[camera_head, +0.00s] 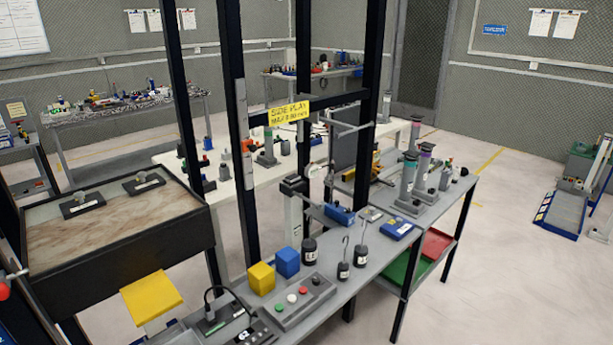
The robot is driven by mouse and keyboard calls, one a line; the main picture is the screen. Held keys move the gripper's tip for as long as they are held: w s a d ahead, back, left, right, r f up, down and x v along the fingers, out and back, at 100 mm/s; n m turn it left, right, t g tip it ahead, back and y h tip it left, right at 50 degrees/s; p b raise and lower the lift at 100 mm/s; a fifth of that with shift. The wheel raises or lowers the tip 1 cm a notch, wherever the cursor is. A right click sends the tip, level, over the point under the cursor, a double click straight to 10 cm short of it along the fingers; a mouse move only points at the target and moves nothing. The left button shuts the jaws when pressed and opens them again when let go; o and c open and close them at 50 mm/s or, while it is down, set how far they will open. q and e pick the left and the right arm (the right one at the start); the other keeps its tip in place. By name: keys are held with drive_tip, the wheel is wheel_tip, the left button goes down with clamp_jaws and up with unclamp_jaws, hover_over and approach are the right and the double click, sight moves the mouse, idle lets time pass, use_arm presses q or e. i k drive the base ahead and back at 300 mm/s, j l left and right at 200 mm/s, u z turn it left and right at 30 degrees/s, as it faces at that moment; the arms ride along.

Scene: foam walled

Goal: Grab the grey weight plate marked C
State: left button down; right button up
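Two dark grey flat square pieces with raised middles lie on the brown-topped bench at the left. One grey piece (82,206) is nearer the left side, and the other grey piece (144,183) is farther back and to the right. Each has a small pale mark, too small to read, so I cannot tell whether either is the plate marked C. Neither of my grippers is in view.
The dark-edged bench (110,258) has a yellow flap at its front right. Black upright posts (236,130) stand beside it. A grey table (345,290) holds yellow and blue cubes, black hooked weights and a button box. Open floor (500,270) lies at the right.

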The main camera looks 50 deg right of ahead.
sight(372, 215)
drive_tip(key=z, duration=1.9)
drive_tip(key=i+l, duration=0.1)
